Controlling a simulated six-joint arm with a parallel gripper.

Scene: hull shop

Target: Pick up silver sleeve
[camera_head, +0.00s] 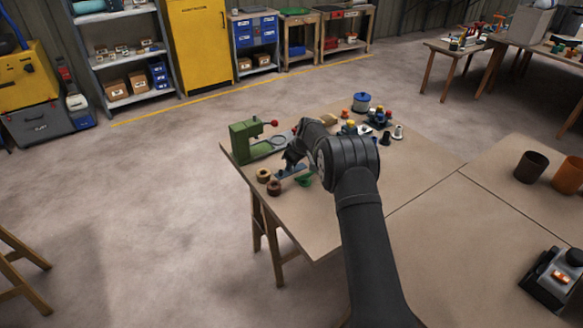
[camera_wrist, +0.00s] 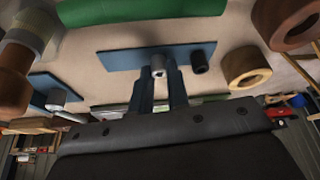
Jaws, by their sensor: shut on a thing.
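The silver sleeve (camera_wrist: 158,67) is a small, pale hollow cylinder in the wrist view. It sits between the fingertips of my gripper (camera_wrist: 158,77), which is shut on it. Behind it is a blue plate (camera_wrist: 118,58), with a dark sleeve (camera_wrist: 200,63) close to its right. I cannot tell whether the silver sleeve still touches the plate. In the head view my gripper (camera_head: 291,160) is low over the blue plate (camera_head: 291,171) near the table's left side. The silver sleeve cannot be made out there.
Two brown rings (camera_head: 263,175) (camera_head: 273,187) and a green piece (camera_head: 304,181) lie close to my gripper. A green press (camera_head: 243,143) stands just behind. Several small parts and a blue pot (camera_head: 361,102) are further back. The table front (camera_head: 320,225) is bare.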

